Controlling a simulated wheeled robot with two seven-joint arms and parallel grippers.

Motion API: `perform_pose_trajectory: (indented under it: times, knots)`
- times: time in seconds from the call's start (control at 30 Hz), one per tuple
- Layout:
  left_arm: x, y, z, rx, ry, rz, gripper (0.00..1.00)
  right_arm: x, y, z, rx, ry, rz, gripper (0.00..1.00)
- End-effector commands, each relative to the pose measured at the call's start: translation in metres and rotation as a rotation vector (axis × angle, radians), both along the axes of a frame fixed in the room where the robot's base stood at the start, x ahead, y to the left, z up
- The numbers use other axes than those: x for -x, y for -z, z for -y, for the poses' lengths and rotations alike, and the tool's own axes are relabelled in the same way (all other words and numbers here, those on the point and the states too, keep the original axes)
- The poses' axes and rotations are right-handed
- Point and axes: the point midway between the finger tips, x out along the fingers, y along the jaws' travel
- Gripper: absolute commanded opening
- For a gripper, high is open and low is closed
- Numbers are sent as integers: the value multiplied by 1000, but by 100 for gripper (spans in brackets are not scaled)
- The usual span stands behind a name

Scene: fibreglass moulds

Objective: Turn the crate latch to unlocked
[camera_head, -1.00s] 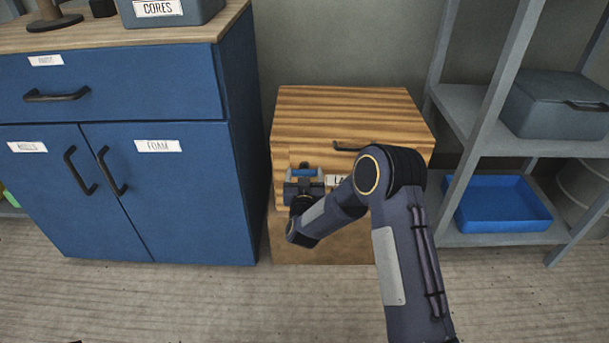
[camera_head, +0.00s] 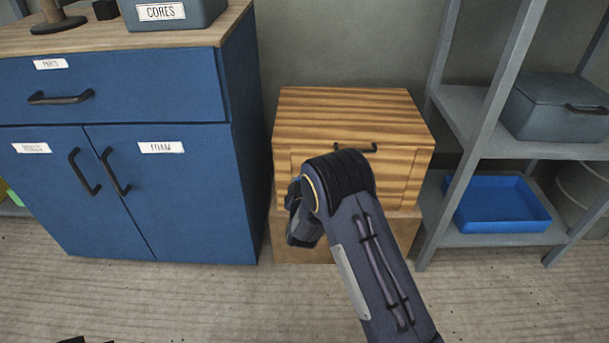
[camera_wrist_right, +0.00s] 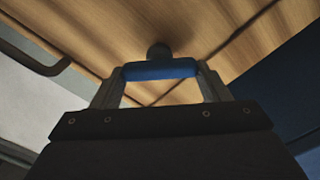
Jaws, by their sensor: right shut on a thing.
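The wooden crate (camera_head: 350,108) stands against the wall, in the middle of the head view. Its latch has a blue bar (camera_wrist_right: 160,69) on a dark round pivot (camera_wrist_right: 158,50), seen in the right wrist view against the wooden front. My right gripper (camera_wrist_right: 160,77) is shut on the blue bar, one finger at each end. The bar lies level across the wrist picture, while the crate's edges run slanted. In the head view my right arm covers the latch and the gripper, and the crate's label is hidden. My left gripper cannot be made out.
A blue cabinet (camera_head: 155,195) with black handles stands close left of the crate. A grey shelf rack (camera_head: 500,235) with a blue tray (camera_head: 497,205) and a grey box (camera_head: 560,105) stands at the right. A black pull handle (camera_head: 355,149) juts from the crate's front. The floor in front is clear.

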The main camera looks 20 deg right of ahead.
Motion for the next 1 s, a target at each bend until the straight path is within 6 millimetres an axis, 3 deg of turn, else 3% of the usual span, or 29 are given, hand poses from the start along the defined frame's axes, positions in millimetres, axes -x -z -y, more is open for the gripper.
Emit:
perform_pose_trajectory:
  times: [0.6,1.0]
  knots:
    - [0,-9,0,0,0,0,36,0,4,-2,526,-2,-152,46]
    - [0,-11,0,0,0,0,36,0,5,-2,695,-1,-202,46]
